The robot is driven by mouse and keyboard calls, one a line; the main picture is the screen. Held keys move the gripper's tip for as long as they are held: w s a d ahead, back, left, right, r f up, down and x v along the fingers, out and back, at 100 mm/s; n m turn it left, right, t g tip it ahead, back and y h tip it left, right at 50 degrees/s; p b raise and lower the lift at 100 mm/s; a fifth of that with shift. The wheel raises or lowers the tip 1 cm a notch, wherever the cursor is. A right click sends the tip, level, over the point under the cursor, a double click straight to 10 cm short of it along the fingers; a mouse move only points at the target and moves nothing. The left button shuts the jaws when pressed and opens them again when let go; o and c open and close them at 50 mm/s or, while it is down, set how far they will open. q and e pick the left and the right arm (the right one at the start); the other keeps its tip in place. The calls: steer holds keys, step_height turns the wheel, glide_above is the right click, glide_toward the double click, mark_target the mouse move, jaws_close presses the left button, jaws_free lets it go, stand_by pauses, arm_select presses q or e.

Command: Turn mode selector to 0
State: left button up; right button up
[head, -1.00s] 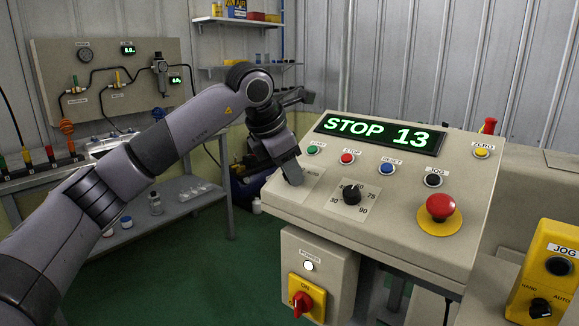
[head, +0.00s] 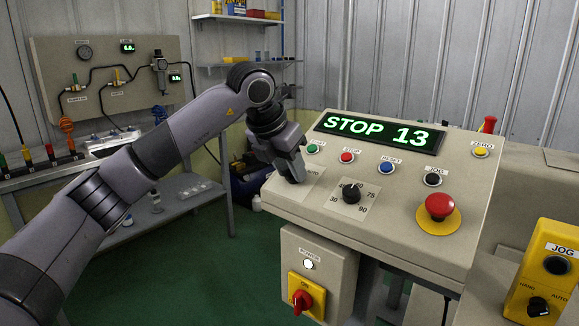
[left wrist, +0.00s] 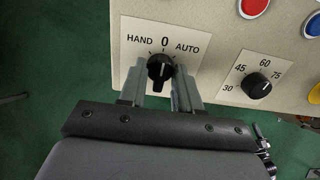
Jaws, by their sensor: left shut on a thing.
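The mode selector (left wrist: 160,67) is a black knob on a white plate marked HAND, 0 and AUTO, in the left wrist view. Its pointer looks roughly upright, towards the 0, but the mark is small. My left gripper (left wrist: 160,84) is shut on the knob, with one grey finger on each side. In the head view my left gripper (head: 291,170) is at the left end of the sloping control panel (head: 300,202) and hides the knob; only the AUTO label shows beside it. My right gripper is not in view.
A second black dial (head: 351,193) with angle numbers sits just right of the selector. The display (head: 377,132) reads STOP 13. Several coloured buttons and a red mushroom button (head: 440,206) are further right. A power box (head: 318,272) hangs below.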

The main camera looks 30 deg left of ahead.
arm_select(q)
steer(key=o, duration=1.1)
steer(key=shift+c, duration=0.2)
steer(key=v, duration=0.7)
steer(key=shift+r, duration=0.1)
